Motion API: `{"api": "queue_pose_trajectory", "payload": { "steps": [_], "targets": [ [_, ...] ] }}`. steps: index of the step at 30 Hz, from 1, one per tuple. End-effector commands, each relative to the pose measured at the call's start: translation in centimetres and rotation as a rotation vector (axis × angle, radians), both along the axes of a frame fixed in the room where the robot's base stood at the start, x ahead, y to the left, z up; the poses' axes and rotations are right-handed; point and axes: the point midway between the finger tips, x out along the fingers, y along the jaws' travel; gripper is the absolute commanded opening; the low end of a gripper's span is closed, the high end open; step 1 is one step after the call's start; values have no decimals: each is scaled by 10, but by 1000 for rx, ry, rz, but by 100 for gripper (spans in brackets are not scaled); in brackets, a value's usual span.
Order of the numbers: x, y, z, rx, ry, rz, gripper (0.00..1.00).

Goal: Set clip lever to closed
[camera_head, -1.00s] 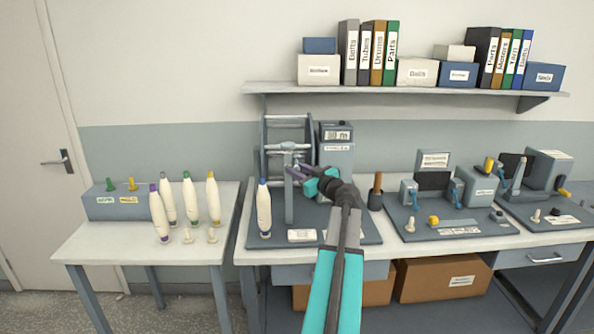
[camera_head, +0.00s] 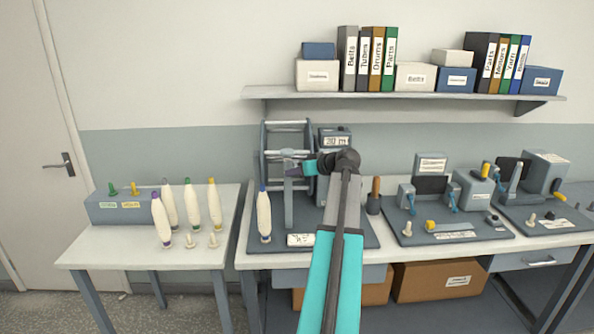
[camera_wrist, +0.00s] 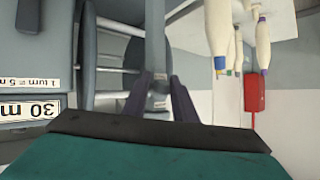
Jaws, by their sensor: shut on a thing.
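A grey upright post (camera_head: 289,208) stands on the dark tray in front of the reel frame. The clip lever is not clearly distinct; it appears to be the small grey part at the post's top. My gripper (camera_head: 292,163) is at that top, reaching in from the right. In the wrist view its two dark purple fingers (camera_wrist: 159,97) stand on either side of a narrow grey bar (camera_wrist: 156,50) and are shut on it. I take this bar as the clip lever; its angle is hard to tell. My gripper partly hides the post's top in the head view.
The reel frame (camera_head: 285,140) and a counter box (camera_head: 334,138) stand just behind. A blue-tipped bobbin (camera_head: 264,214) stands left of the post. Several bobbins (camera_head: 190,205) stand on the left table. A brown-handled tool in a cup (camera_head: 374,196) stands right of my arm.

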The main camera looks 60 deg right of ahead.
Motion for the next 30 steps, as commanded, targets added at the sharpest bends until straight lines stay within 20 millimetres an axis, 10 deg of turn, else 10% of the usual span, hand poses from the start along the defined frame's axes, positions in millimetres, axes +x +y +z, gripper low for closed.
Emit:
{"api": "queue_pose_trajectory", "payload": {
  "steps": [30],
  "targets": [
    [11,-11,44,563,394,2,2]
  ]
}}
